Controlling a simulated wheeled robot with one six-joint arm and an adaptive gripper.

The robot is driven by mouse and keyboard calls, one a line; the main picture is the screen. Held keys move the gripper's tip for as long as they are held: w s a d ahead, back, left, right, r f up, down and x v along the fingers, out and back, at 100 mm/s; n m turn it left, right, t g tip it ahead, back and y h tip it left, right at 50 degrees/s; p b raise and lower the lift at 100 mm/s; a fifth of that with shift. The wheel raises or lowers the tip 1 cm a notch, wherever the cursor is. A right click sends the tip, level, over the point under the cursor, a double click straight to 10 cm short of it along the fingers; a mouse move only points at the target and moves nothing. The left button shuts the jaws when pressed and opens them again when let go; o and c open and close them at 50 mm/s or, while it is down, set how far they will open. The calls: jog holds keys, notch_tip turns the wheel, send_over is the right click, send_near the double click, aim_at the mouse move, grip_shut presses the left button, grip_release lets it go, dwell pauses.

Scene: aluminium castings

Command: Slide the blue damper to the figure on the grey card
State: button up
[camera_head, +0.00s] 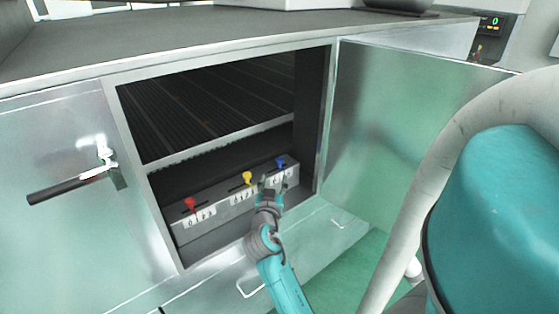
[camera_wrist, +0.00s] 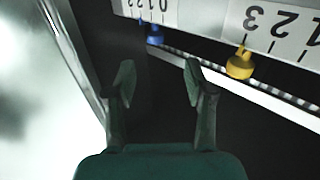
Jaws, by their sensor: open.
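The blue damper (camera_head: 281,162) is a small knob at the right end of a grey ledge low inside the open cabinet. A white number scale (camera_wrist: 145,12) lies beside it; the blue damper also shows in the wrist view (camera_wrist: 154,34), at the top, beyond my fingertips. My gripper (camera_head: 268,184) is open and empty, just below and left of the blue damper in the head view. In the wrist view my gripper (camera_wrist: 160,75) has its fingers apart, with a gap to the knob. I cannot make out a grey card in either view.
A yellow damper (camera_head: 247,178) and a red damper (camera_head: 190,204) stand left on the same ledge, each with a number scale. The yellow damper (camera_wrist: 240,63) is right of my fingers in the wrist view. The open door (camera_head: 400,120) stands right of the opening.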

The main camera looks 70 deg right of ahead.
aim_at(279, 162)
jog(key=shift+g, duration=0.3)
jog(key=x, duration=1.1)
jog(key=shift+s+d+r, duration=0.1)
jog(key=shift+d+r, duration=0.2)
jog(key=shift+c, duration=0.3)
grip_shut()
